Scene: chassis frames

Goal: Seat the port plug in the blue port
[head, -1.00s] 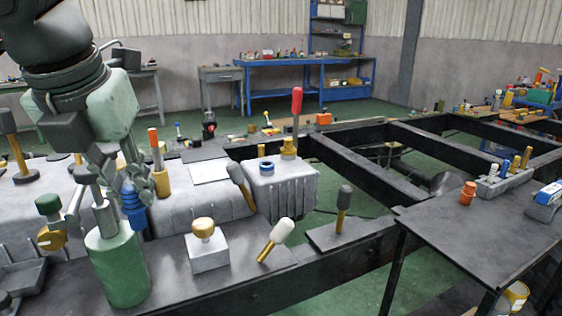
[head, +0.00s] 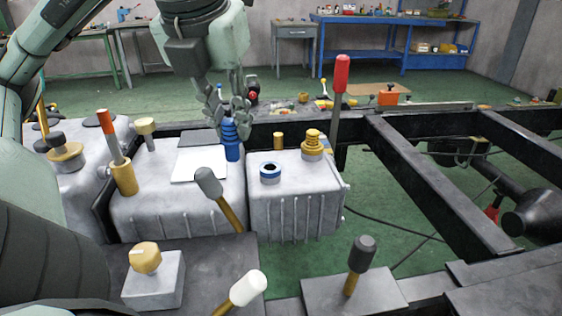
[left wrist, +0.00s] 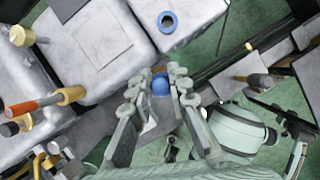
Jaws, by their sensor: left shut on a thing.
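The port plug (head: 231,140) is blue with a ribbed upper part and hangs upright in my left gripper (head: 229,118), whose fingers are shut around its top. It shows in the left wrist view between the fingertips (left wrist: 160,85). The blue port (head: 270,172) is a blue ring with a dark hole on top of the right grey ribbed tank (head: 310,204). The plug is apart from the port, behind it and to its left in the head view. The left wrist view shows the port ring (left wrist: 167,22) beyond the fingertips. My right gripper is not in view.
A yellow stepped fitting (head: 312,143) and a red-handled tool (head: 340,92) stand near the port. A white sheet (head: 200,164) lies on the neighbouring tank. A grey-headed mallet (head: 210,184) leans in front. Black frame rails (head: 440,180) run to the right.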

